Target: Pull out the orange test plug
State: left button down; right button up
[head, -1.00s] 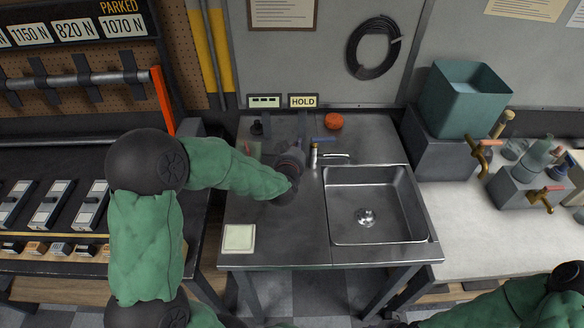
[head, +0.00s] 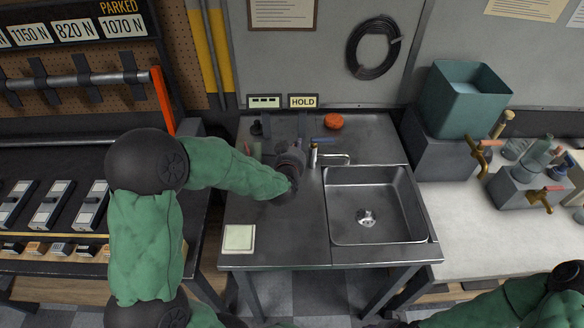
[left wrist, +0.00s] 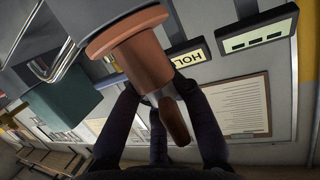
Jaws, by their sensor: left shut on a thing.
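The orange test plug (left wrist: 143,55) fills the top of the left wrist view as a copper-orange cylinder with a wider flange against a grey part. A brown rounded piece (left wrist: 174,118) projects from its near end. My left gripper (left wrist: 165,95) has its dark fingers closed around the near end of the plug. In the head view my left gripper (head: 291,163) is over the back middle of the steel bench, left of the sink. The gripper and arm hide the plug there. My right gripper is out of view; only part of that arm shows at lower right.
The sink (head: 368,207) and its tap (head: 333,155) are right of the gripper. An orange-red round object (head: 333,121) lies behind them. A HOLD sign (head: 303,101) stands at the bench's back edge. A pale square pad (head: 239,238) lies on the clear front left.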

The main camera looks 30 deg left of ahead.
pick_arm(q)
jog(key=shift+d+r+p, duration=0.1)
jog(key=shift+r+p, duration=0.7)
jog(key=shift+r, duration=0.55)
jog(key=shift+r+p, duration=1)
jog(key=shift+r, duration=0.2)
